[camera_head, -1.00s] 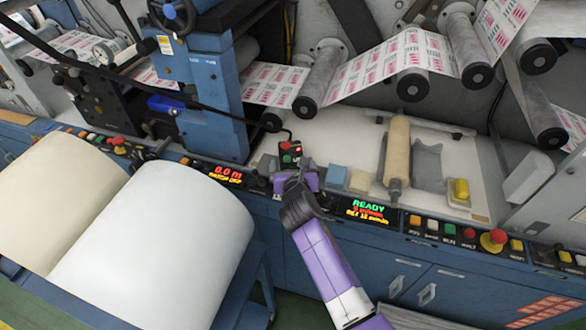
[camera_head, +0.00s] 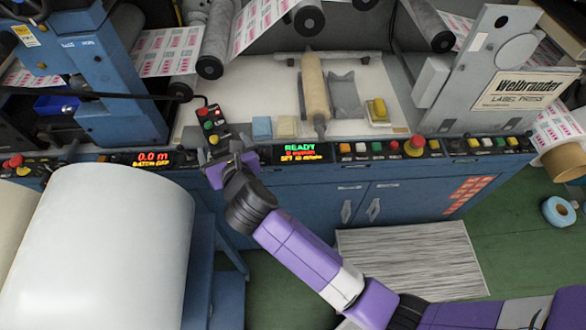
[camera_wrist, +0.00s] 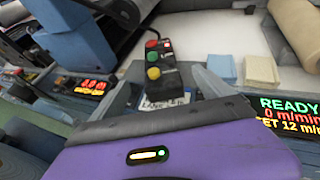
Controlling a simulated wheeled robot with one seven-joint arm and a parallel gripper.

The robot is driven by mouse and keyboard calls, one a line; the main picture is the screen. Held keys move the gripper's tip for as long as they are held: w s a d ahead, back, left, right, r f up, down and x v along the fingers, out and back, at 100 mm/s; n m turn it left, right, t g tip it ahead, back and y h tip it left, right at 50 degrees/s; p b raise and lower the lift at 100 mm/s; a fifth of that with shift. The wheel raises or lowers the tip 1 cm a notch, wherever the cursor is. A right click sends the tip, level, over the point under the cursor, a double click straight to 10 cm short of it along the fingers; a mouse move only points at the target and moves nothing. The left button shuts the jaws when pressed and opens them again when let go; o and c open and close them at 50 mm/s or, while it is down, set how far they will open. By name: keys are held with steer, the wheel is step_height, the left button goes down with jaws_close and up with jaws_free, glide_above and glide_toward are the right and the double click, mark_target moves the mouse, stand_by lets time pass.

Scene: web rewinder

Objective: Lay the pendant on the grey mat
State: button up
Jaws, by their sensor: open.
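My gripper (camera_head: 222,155) is open at the pendant's lower end. In the wrist view, its fingers stand either side of that end; contact cannot be told. A ribbed grey mat (camera_head: 410,260) lies on the green floor before the cabinets.
Blue and tan blocks (camera_head: 262,127) and a yellow-topped block (camera_head: 377,110) sit on the white bench. A button panel (camera_head: 400,147) with a red mushroom button runs along its edge. A large white roll (camera_head: 110,250) stands at left.

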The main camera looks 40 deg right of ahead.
steer(key=s+d+f+m+y, duration=0.1)
steer(key=s+f+m+y, duration=0.15)
steer(key=s+m, duration=0.8)
steer(key=s+d+f+m+y, duration=0.1)
steer(key=s+f+m, duration=0.3)
steer(key=s, duration=1.1)
steer(key=s+d+r+m+t, duration=0.1)
steer(key=s+r+m, duration=1.3)
steer(key=s+m, duration=0.3)
steer(key=shift+s+d+r+m+t, duration=0.2)
steer(key=shift+d+r+m+t, duration=0.2)
steer(key=shift+m, duration=0.55)
steer(key=shift+h, duration=0.25)
